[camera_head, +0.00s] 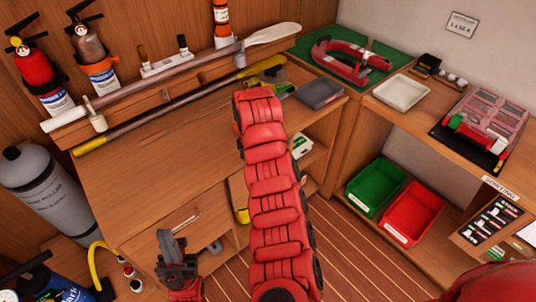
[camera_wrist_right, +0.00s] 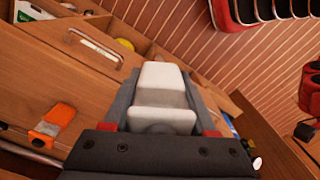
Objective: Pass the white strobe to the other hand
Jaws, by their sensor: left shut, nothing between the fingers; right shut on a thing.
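The white strobe (camera_wrist_right: 163,92) sits between the fingers of my right gripper (camera_wrist_right: 163,80) in the right wrist view. It is a pale block with a stepped shape, and its lower end is partly hidden by the gripper body. The right gripper is shut on it. I cannot make out the strobe or the right gripper in the head view. My left gripper (camera_head: 174,242) is at the lower left of the head view, in front of the desk drawer. It is shut and empty, apart from the strobe.
The wooden desk (camera_head: 150,150) has a paddle (camera_head: 270,33) along its back. A gas cylinder (camera_head: 45,185) stands at left. Green (camera_head: 377,187) and red (camera_head: 413,213) bins sit on the lower right shelf, and a white tray (camera_head: 401,92) lies above. The desk's left part is clear.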

